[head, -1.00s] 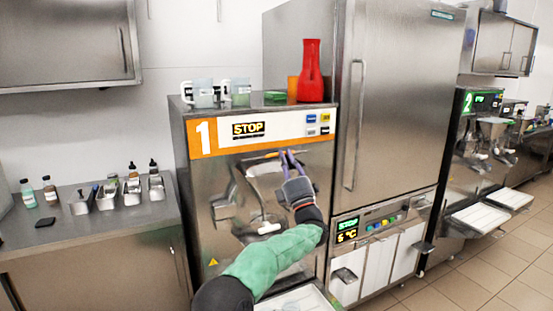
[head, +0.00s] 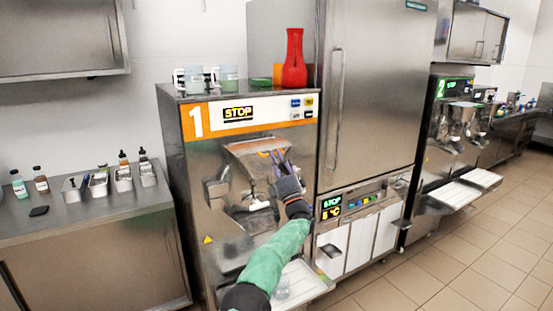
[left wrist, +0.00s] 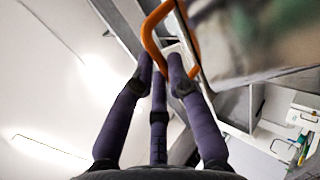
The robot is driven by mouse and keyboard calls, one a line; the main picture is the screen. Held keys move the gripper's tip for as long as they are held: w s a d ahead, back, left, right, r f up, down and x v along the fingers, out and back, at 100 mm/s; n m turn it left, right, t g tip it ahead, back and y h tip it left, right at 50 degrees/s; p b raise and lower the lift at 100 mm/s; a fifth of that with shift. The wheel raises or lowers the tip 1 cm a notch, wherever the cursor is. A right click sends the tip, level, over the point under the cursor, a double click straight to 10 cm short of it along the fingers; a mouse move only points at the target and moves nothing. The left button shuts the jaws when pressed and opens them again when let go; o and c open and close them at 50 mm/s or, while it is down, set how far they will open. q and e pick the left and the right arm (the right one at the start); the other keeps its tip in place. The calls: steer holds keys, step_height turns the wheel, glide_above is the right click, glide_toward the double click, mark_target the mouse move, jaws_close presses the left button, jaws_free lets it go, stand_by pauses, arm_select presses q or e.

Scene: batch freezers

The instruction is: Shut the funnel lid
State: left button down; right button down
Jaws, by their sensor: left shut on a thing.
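The funnel lid (head: 246,158) is a steel panel on the front of machine 1, slanting outward below the STOP display. Its orange handle (head: 264,153) is at the lid's upper right edge. My left gripper (head: 279,158), with purple fingers, is shut on this handle. In the left wrist view the orange handle (left wrist: 150,32) passes by the fingertips (left wrist: 161,62), and a steel surface, probably the lid, fills the upper right. The funnel's inside is hidden behind the lid. My right gripper is not in view.
Jugs (head: 228,78) and a red bottle (head: 294,60) stand on top of machine 1 (head: 185,200). A tall steel cabinet (head: 370,100) is close on the right. A white tray (head: 310,277) sticks out below. The floor (head: 450,250) at right is clear.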

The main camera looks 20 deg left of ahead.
arm_select(q)
steer(key=shift+w+a+f+h, duration=0.3)
steer(key=shift+a+f, duration=0.1)
steer(key=shift+f, duration=0.25)
steer(key=c, duration=1.3)
jaws_free()
steer(key=shift+f, duration=0.1)
steer(key=shift+o, duration=0.5)
steer(key=shift+w+f, duration=0.15)
steer(key=shift+w, duration=0.2)
steer(key=shift+s, duration=0.1)
steer(key=r+v, duration=0.1)
steer(key=v, duration=1)
steer(key=shift+s+d+f, duration=0.35)
steer(key=shift+d, duration=0.25)
